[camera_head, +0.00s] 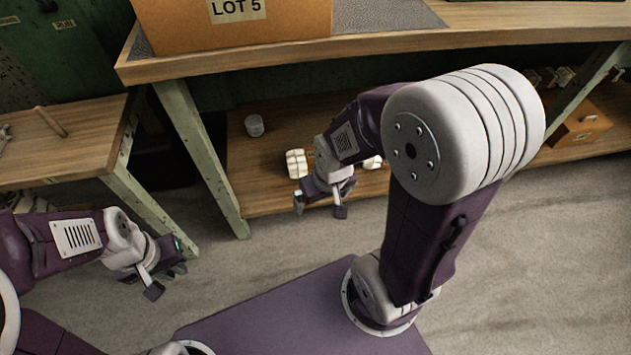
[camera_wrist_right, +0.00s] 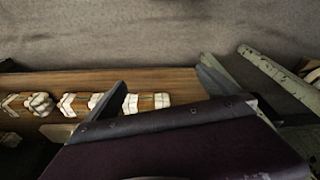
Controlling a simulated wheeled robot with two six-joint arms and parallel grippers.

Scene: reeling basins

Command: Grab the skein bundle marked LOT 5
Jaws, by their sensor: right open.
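An orange-brown box (camera_head: 285,28) labelled LOT 5 stands on the upper bench top at the top edge of the head view; its top is cut off. A pale skein bundle (camera_head: 297,163) lies on the lower shelf, left of my right wrist. In the right wrist view several cream bundles (camera_wrist_right: 40,104) lie in a row on the wood; I can read no mark on them. My right gripper (camera_head: 320,208) is open and empty at the shelf's front edge, its fingers (camera_wrist_right: 162,75) apart in the wrist view. My left gripper (camera_head: 167,280) looks open and empty, over the floor at the left.
A grey cup (camera_head: 254,125) stands on the lower shelf (camera_head: 245,200). Green bench legs (camera_head: 200,145) flank the shelf opening. A lower wooden table (camera_head: 75,150) is at the left, and a small orange box (camera_head: 583,122) is at the far right. The floor in front is clear.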

